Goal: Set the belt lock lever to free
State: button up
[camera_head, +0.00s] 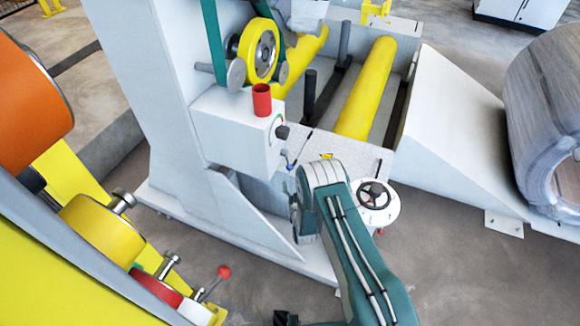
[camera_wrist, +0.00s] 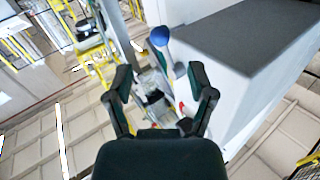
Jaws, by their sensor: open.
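In the wrist view my gripper (camera_wrist: 162,84) is open, with its two dark fingers apart and nothing held between them. A lever with a blue ball knob (camera_wrist: 160,36) stands beyond the fingertips, beside a light grey box (camera_wrist: 222,75). In the head view a small blue-tipped lever (camera_head: 289,157) shows below the white box (camera_head: 228,130) on the machine column. I cannot tell for sure which lever is the belt lock. In the head view my green and white arm covers most of my gripper. A second lever with a red ball knob (camera_head: 223,272) is at the lower left.
A red cylinder (camera_head: 262,100) and a black knob are on the white box. A yellow wheel (camera_head: 262,50) with a green belt is above it. A handwheel (camera_head: 374,196) is right of my arm. A yellow roller (camera_head: 366,88) and wrapped coil (camera_head: 545,110) are farther right.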

aim_at(289, 168)
jog(key=x, duration=0.8)
grip_shut()
